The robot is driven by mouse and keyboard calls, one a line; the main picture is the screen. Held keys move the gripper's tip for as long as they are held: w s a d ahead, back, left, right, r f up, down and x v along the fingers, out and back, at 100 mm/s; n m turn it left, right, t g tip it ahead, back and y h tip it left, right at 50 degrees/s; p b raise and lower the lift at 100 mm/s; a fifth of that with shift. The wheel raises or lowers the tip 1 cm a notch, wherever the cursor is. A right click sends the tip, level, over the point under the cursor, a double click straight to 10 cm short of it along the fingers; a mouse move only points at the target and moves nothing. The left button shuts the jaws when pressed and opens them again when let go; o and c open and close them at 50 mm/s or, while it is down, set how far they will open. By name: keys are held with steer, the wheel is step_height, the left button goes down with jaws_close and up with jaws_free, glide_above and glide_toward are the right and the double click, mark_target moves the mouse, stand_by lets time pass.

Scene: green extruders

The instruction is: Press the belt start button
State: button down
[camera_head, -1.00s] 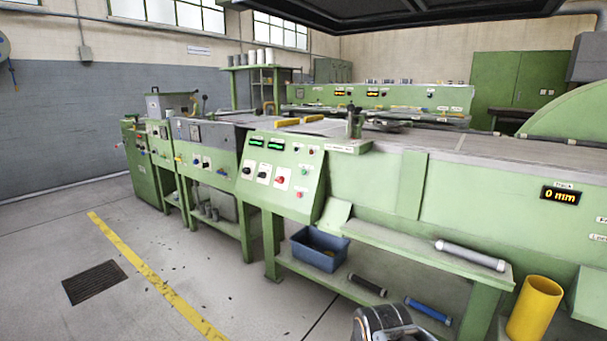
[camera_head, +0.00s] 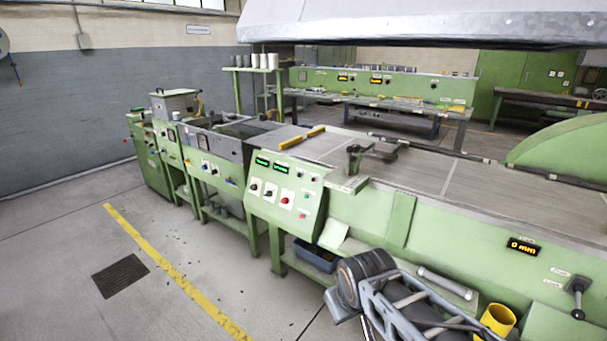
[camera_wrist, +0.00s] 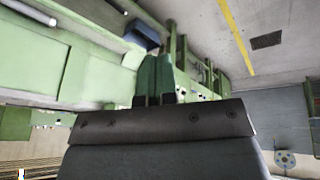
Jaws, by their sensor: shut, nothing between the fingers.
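The sloped green control panel (camera_head: 287,192) stands at the near side of the long machine in the head view. It has two lit green displays, several dark knobs, a red knob (camera_head: 284,200) and several small coloured buttons, one of them green (camera_head: 306,196). The labels are too small to read, so I cannot tell which is the belt start button. My gripper (camera_wrist: 155,62) shows in the wrist view with its fingers together and empty, apart from the panel as far as I can see. In the head view my arm is at the bottom right and its fingers are not seen.
The belt bed (camera_head: 440,190) runs along the machine top. A blue crate (camera_head: 316,255), a grey roller (camera_head: 445,284) and a yellow cylinder (camera_head: 498,320) are on the lower shelf, partly behind my arm. A grey hood (camera_head: 420,25) hangs above. Floor at left is clear.

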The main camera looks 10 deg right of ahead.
steer(key=s+d+r+m+p, duration=0.1)
steer(key=s+r+p, duration=0.1)
steer(key=r+p, duration=1)
steer(key=s+d+r+m+t+p, duration=0.1)
steer(key=r+m+p, duration=0.1)
steer(key=r+p, duration=1)
step_height(320, 180, up, 7)
steer(key=shift+s+r+p, duration=0.1)
steer(key=shift+s+p, duration=0.2)
steer(key=shift+s, duration=0.05)
